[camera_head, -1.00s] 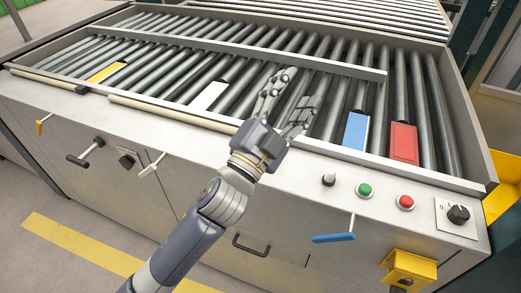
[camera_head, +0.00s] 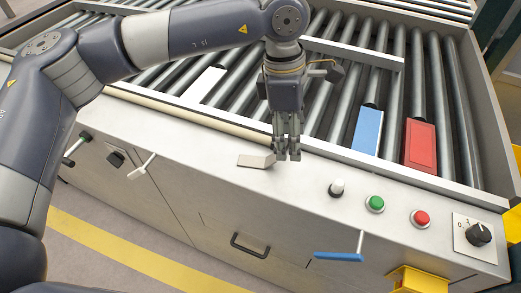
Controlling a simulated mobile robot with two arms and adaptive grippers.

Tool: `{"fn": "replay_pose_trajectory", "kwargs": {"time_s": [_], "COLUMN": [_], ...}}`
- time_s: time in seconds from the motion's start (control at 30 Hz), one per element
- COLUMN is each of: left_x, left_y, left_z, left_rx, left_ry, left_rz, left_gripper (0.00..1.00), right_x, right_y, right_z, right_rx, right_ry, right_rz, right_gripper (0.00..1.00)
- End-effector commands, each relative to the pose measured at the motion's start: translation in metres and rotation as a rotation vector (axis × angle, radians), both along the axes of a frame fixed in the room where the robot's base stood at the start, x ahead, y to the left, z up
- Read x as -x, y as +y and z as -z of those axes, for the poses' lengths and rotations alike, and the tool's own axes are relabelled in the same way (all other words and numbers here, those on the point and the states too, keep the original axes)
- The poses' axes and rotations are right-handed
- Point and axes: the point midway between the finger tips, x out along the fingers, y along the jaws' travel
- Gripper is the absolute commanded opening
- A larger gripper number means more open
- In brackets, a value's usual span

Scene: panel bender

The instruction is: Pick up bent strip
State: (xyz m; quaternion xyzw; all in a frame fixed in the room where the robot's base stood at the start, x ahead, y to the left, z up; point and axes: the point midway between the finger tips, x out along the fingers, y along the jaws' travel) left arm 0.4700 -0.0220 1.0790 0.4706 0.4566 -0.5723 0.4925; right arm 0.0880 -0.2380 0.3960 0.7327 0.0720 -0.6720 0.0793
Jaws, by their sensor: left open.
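A small pale grey-beige piece (camera_head: 257,160), which looks like the bent strip, lies on the metal front ledge of the roller table. Its bend is too small to make out clearly. My left gripper (camera_head: 287,152) points down just to the right of this piece, its fingertips close to the piece's right end. The gripper is open with its fingers fairly near each other, and I see nothing between them. I cannot tell whether it touches the piece. My right gripper is not in view.
A white piece (camera_head: 204,85), a blue piece (camera_head: 368,130) and a red piece (camera_head: 419,143) lie on the rollers. The front panel has a green button (camera_head: 374,204), a red button (camera_head: 420,218), a black knob (camera_head: 479,235) and a blue-handled lever (camera_head: 338,257). A beige bar (camera_head: 185,113) edges the table.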

Motion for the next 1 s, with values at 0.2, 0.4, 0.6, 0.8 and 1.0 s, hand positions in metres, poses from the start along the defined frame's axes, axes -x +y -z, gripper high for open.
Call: {"fn": "replay_pose_trajectory", "kwargs": {"time_s": [0.2,0.4,0.6,0.8,1.0], "left_x": [-0.021,-0.020,-0.020,-0.016,-0.016], "left_y": [0.035,0.034,0.033,0.024,0.023], "left_z": [-0.003,0.028,0.045,0.067,0.093], "left_rx": [-0.139,-0.140,-0.138,-0.138,-0.135], "left_ry": [-0.067,-0.066,-0.066,-0.064,-0.065], "left_rz": [-0.020,-0.020,-0.019,-0.019,-0.019], "left_gripper": [0.53,0.53,0.53,0.53,0.53], "right_x": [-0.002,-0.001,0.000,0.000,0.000], "right_y": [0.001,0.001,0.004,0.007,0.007], "right_z": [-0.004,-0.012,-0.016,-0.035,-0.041], "right_rx": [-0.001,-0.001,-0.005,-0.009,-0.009], "right_ry": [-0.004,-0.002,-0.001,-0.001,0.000], "right_rz": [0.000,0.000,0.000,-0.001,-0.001], "right_gripper": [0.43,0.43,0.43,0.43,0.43]}}
